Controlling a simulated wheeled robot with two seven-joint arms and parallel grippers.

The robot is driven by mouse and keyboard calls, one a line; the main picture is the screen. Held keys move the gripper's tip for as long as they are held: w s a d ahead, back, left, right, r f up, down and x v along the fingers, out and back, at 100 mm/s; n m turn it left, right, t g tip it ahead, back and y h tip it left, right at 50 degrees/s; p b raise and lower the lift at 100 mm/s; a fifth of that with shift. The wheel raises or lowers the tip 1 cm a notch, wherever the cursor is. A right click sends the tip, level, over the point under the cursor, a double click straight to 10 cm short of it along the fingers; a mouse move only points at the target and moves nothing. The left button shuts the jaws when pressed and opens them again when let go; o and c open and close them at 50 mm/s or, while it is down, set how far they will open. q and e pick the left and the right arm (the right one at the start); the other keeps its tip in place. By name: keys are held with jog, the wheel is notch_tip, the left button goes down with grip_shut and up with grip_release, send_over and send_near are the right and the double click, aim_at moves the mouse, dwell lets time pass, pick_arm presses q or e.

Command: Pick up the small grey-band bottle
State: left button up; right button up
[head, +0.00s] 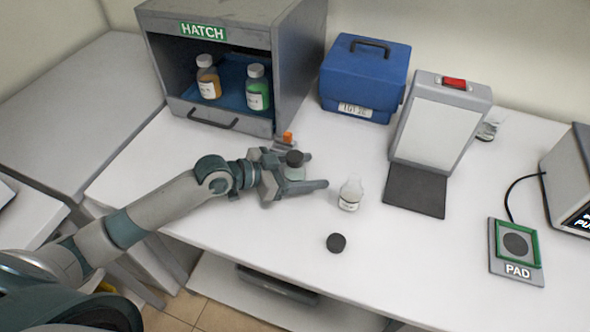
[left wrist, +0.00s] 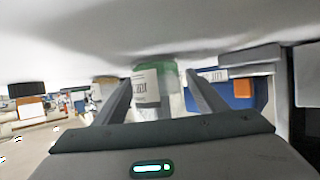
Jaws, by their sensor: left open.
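A small bottle with a dark cap (head: 295,158) stands on the white table, between the fingers of my left gripper (head: 315,170). The gripper is open around it. My right gripper is out of view.
The grey hatch cabinet (head: 300,75) holds an amber bottle (head: 208,78) and a green bottle (head: 257,88). An orange item (head: 287,138) lies behind the gripper. A blue box (head: 362,80), a white-panelled stand (head: 432,130) and a pad (head: 516,250) are to the right. The front table is mostly clear.

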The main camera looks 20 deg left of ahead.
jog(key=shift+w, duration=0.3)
pick_arm(q)
jog(key=c, duration=1.1)
jog(key=shift+c, duration=0.2)
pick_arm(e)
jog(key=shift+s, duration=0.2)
pick_arm(q)
notch_tip(320, 180, up, 10)
jog(key=b, duration=0.1)
jog(key=shift+b, duration=0.35)
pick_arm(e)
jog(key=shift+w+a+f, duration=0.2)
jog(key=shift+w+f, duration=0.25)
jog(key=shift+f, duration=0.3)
